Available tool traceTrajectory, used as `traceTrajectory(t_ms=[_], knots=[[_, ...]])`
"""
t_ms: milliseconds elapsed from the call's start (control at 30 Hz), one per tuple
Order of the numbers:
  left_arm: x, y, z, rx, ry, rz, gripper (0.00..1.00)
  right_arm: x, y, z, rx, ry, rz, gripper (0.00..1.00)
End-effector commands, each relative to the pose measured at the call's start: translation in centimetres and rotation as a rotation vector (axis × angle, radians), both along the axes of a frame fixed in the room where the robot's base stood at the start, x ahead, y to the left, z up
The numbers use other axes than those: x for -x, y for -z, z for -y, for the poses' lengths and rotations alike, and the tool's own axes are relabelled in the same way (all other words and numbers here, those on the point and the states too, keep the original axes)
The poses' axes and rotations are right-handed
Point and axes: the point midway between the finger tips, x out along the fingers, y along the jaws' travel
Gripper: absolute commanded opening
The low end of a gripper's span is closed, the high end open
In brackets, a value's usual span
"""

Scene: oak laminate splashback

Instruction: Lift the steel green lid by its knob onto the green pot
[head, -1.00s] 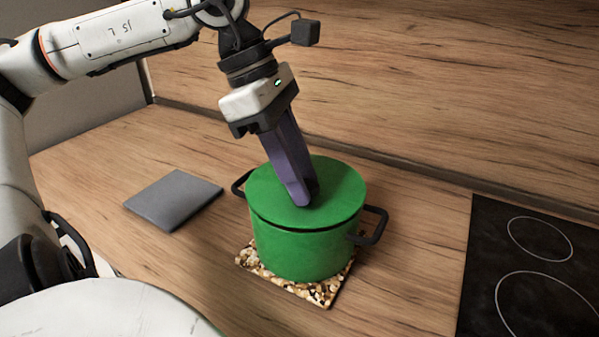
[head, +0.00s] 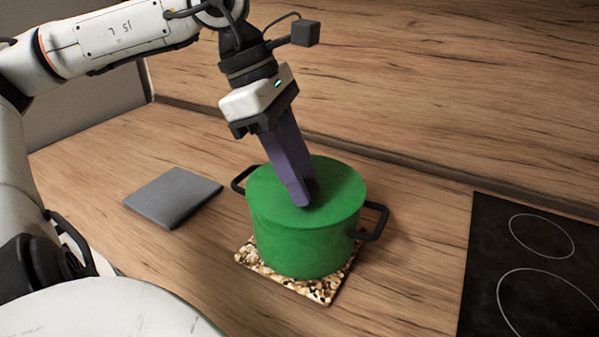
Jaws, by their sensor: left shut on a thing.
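The green pot (head: 300,248) stands upright on a speckled trivet, with a dark handle on each side. The green lid (head: 342,185) lies on top of the pot and looks level, with no dark gap showing between it and the rim. My left gripper (head: 303,198) comes down from above at the middle of the lid, its purple fingers shut on the lid's knob. The knob is mostly hidden by the fingers. My right gripper is not in view.
The speckled trivet (head: 318,290) lies under the pot. A grey square slab (head: 173,197) lies on the counter to the left. A black hob (head: 530,265) is at the right. The wooden splashback (head: 430,85) rises behind the pot. Bare counter lies between them.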

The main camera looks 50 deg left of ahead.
Motion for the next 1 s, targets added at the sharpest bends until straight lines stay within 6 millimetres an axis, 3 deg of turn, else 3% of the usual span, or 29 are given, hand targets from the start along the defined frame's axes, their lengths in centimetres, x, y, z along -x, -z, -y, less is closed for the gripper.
traceTrajectory(t_ms=[400, 433, 533, 1000], knots=[[-0.03, 0.11, 0.02, 0.0, 0.0, 0.002, 0.0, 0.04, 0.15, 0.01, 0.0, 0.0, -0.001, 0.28], [-0.03, 0.1, 0.01, 0.0, 0.0, 0.002, 0.32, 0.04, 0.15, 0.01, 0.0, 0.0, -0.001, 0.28], [-0.03, 0.11, 0.01, 0.0, 0.0, 0.002, 0.48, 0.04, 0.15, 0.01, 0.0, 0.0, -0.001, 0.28], [0.0, -0.64, 0.0, 0.0, 0.0, 0.0, 0.5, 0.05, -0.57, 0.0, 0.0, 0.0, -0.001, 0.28]])
